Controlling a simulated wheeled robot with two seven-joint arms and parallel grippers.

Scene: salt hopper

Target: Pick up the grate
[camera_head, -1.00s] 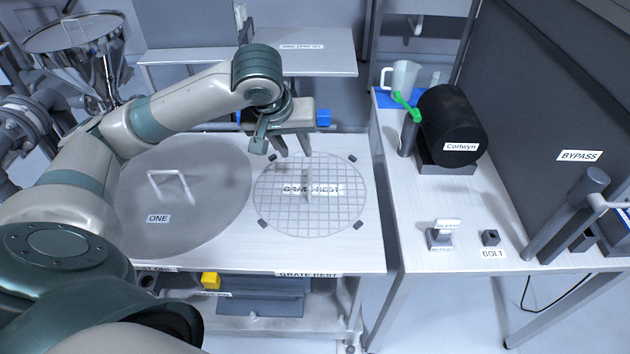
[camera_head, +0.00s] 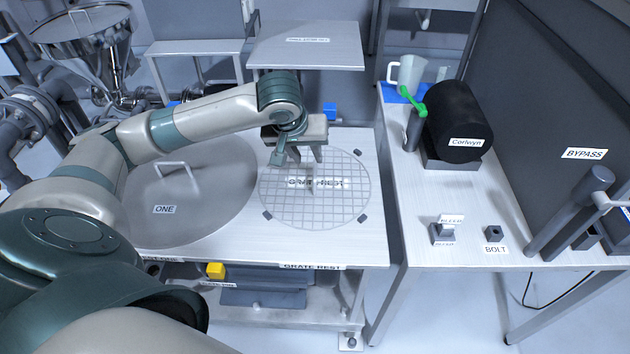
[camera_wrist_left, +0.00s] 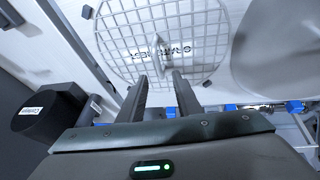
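The grate (camera_head: 335,211) is a round wire grid with an upright handle (camera_head: 311,184) at its middle. It lies flat on the light table, over the "GRATE REST" label, among small dark blocks. My left gripper (camera_head: 299,158) is over the grate's far side, fingers pointing down, open and empty. In the left wrist view the grate (camera_wrist_left: 205,35) lies beyond the fingertips (camera_wrist_left: 163,88). The handle (camera_wrist_left: 158,50) shows between the two fingers' lines, apart from them. My right gripper is not in view.
A round grey lid marked "ONE" (camera_head: 190,205) with a bar handle lies left of the grate. A side table on the right carries a black cylinder marked "Corlwyn" (camera_head: 458,120), a white jug (camera_head: 408,74) and a bolt block (camera_head: 493,233).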

